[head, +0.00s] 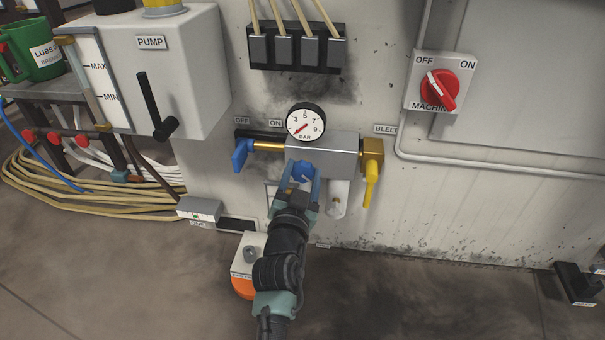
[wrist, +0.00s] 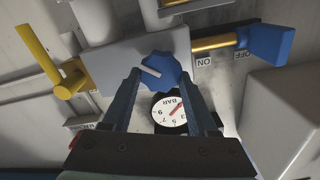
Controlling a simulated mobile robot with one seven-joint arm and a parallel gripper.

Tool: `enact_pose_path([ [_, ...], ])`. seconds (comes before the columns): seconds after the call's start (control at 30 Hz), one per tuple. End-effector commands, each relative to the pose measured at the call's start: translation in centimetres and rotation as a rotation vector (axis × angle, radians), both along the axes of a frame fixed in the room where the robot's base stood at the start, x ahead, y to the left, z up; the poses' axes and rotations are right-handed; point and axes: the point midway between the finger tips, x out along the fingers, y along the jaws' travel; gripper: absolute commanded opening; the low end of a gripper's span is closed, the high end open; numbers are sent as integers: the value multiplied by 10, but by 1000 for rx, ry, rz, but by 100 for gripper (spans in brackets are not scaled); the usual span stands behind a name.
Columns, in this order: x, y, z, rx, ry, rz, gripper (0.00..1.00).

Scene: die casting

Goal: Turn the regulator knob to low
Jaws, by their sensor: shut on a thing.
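The regulator knob (head: 303,171) is blue and sits on the front of a grey regulator block (head: 322,147). In the wrist view the knob (wrist: 161,70) shows a white pointer line on its face. My gripper (head: 302,177) is shut on the knob, with one finger on each side; both fingers of my gripper (wrist: 158,74) also show in the wrist view. The pressure gauge (head: 305,121) stands on top of the block, its red needle pointing to the lower left, near the low end. I cannot read any low marking by the knob.
A blue valve lever (head: 241,155) is left of the block, and a yellow bleed lever (head: 371,182) is right of it. The pump box (head: 183,75) with its black handle is at the upper left. A red machine switch (head: 440,88) is at the upper right.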

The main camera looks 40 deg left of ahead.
Motion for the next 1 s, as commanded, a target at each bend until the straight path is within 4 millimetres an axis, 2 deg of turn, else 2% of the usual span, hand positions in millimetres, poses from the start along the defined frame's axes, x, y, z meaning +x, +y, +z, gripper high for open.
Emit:
enact_pose_path([
  [0.03,0,0,0,0,0,0,19],
  [0.1,0,0,0,0,0,0,6],
  [0.13,0,0,0,0,0,0,4],
  [0.57,-1,1,0,-90,-55,0,4],
  [1.0,-2,3,0,-419,-254,0,4],
])
